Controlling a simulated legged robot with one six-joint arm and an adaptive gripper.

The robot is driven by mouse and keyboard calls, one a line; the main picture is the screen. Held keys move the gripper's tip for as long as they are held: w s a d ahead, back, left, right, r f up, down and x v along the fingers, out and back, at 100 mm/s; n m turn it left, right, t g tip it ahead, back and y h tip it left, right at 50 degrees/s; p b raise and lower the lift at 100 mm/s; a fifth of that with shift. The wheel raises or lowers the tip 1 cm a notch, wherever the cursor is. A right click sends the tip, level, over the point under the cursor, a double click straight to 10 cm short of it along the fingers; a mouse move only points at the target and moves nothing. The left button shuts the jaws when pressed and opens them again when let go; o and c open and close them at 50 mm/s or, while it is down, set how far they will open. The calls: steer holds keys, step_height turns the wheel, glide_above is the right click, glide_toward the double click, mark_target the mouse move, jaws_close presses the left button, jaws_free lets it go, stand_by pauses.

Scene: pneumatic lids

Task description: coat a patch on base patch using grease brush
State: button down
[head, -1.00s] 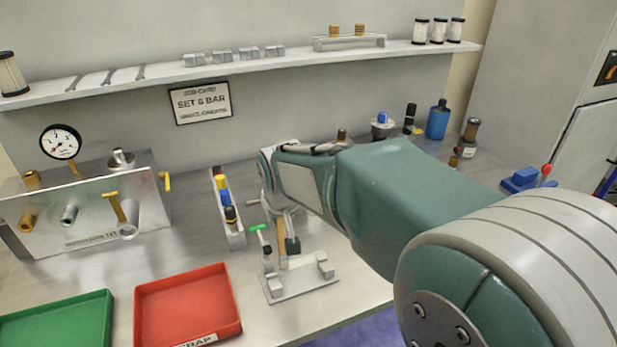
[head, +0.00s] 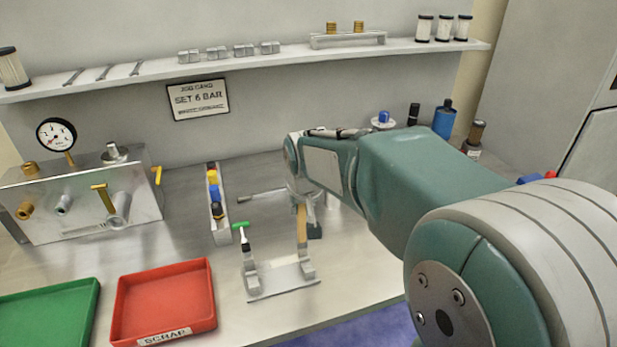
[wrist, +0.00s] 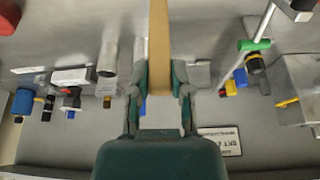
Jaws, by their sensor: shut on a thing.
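My gripper (head: 309,226) is shut on a flat tan handle, which I take to be the grease brush (head: 302,224). In the wrist view the tan strip (wrist: 160,40) stands between the two green fingers of my gripper (wrist: 160,78) and runs out of the top edge. Its bristle end cannot be made out. In the head view it is in front of or above the right post of a small metal stand (head: 282,281); whether they touch is unclear. I cannot pick out the base patch for certain.
A green-topped tool (head: 242,236) stands at the stand's left post. A narrow rack of coloured bottles (head: 217,222) is behind it. The red scrap tray (head: 165,300) and gauge block (head: 80,205) are to the left. Bare bench lies between tray and stand.

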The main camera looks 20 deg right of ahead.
steer(key=shift+d+r, duration=0.25)
steer(key=shift+r, duration=0.6)
steer(key=shift+a+r, duration=0.15)
steer(key=shift+r, duration=1.3)
steer(key=shift+a+r, duration=0.15)
steer(key=shift+r, duration=1.25)
steer(key=shift+a, duration=0.25)
steer(key=shift+w+a, duration=0.1)
